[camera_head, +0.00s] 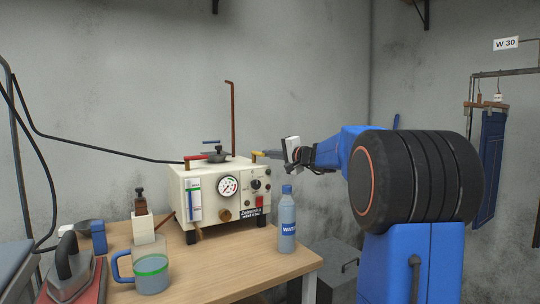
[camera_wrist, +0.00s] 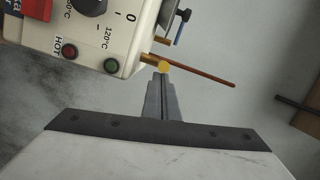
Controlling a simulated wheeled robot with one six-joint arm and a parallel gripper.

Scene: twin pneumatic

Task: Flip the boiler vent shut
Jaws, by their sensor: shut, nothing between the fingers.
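The boiler is a cream box (camera_head: 204,190) with a gauge, on the wooden table; its side and control panel show at the top of the wrist view (camera_wrist: 85,40). A yellow-ended lever (camera_head: 266,153) sticks out at its upper right; its round yellow end (camera_wrist: 162,68) shows in the wrist view. A red-handled lever (camera_head: 194,158) and a blue-handled one (camera_head: 211,142) are on its top. No label shows which one is the vent. My gripper (camera_wrist: 161,76) is shut and empty, its tips close to the yellow end; contact cannot be told.
A copper pipe (camera_head: 233,118) rises behind the boiler. A water bottle (camera_head: 287,222) stands at the table's right front. A mug (camera_head: 150,273), an iron (camera_head: 68,262) and a white block-shaped item (camera_head: 142,228) are at the left. A grey box (camera_head: 333,258) is beyond the table's right edge.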

